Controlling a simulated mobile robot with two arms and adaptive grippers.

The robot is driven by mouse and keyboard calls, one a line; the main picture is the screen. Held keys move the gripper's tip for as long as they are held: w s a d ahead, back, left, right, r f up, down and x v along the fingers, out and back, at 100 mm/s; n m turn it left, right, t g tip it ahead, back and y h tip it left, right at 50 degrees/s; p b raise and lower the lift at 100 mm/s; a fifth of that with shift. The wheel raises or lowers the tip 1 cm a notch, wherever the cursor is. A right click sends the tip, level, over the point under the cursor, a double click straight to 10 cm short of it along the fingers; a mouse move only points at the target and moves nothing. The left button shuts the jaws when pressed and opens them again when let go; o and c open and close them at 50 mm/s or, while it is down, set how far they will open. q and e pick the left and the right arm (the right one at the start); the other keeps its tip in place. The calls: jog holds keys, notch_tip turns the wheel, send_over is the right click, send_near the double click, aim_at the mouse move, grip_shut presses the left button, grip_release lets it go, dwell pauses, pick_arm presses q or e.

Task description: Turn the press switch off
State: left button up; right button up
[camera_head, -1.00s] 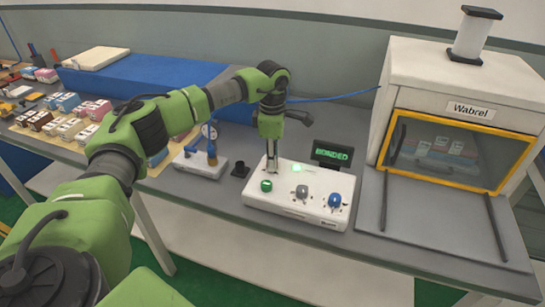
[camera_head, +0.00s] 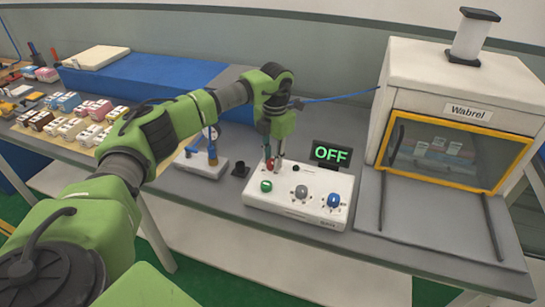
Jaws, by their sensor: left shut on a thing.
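The white control box (camera_head: 322,211) stands on the grey table with a green button (camera_head: 266,186), a grey knob (camera_head: 301,192) and a blue knob (camera_head: 334,200) on top. A small black display (camera_head: 331,154) behind it reads OFF in green. My left gripper (camera_head: 274,163) points down at the box's back left corner, its fingertips shut on a small red switch (camera_head: 270,164). The fingers partly hide the red switch. My right gripper is not in view.
The white press (camera_head: 438,75) labelled Wabrel, with a yellow-framed window, stands at the right. A blue mattress block (camera_head: 145,80) and several small boxes lie further left.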

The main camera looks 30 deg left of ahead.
pick_arm(q)
jog(key=shift+n, duration=1.2)
jog(key=shift+w, duration=0.1)
jog(key=o, duration=1.1)
notch_tip(320, 180, up, 12)
jog(key=shift+d, duration=0.25)
